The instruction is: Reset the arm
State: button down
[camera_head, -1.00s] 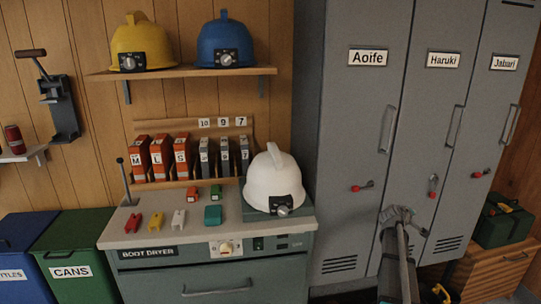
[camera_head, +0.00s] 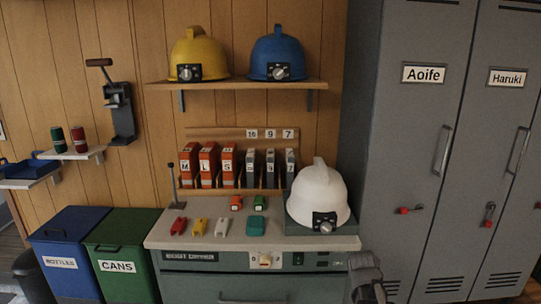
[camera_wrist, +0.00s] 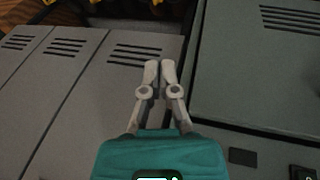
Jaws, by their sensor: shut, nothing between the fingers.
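My gripper (camera_wrist: 160,72) points away from the wrist camera with its two pale fingers together and nothing between them. In the wrist view it is in front of grey vented locker doors (camera_wrist: 75,95), with a dark grey-green cabinet face to the right. In the head view, a grey part of my arm (camera_head: 366,276) shows at the bottom, just right of the boot dryer (camera_head: 200,257) and in front of the lockers (camera_head: 425,150). Most of the arm is out of the head view.
A white helmet (camera_head: 320,197) stands at the boot dryer's right end, close to my arm. Small coloured pieces lie on its top. A yellow helmet (camera_head: 197,53) and a blue helmet (camera_head: 277,52) sit on a shelf. Blue (camera_head: 68,240) and green (camera_head: 122,240) bins stand left.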

jog(key=s+a+f+g+y, duration=0.1)
jog(key=s+a+g+y, duration=0.15)
jog(key=s+a, duration=0.85)
notch_tip(320, 180, up, 18)
jog(key=w+a+p, duration=0.1)
jog(key=a+p, duration=0.1)
jog(key=p, duration=1.6)
jog(key=shift+w+f+y, duration=0.15)
jog(key=shift+w+y, duration=0.25)
jog(key=shift+y, duration=0.05)
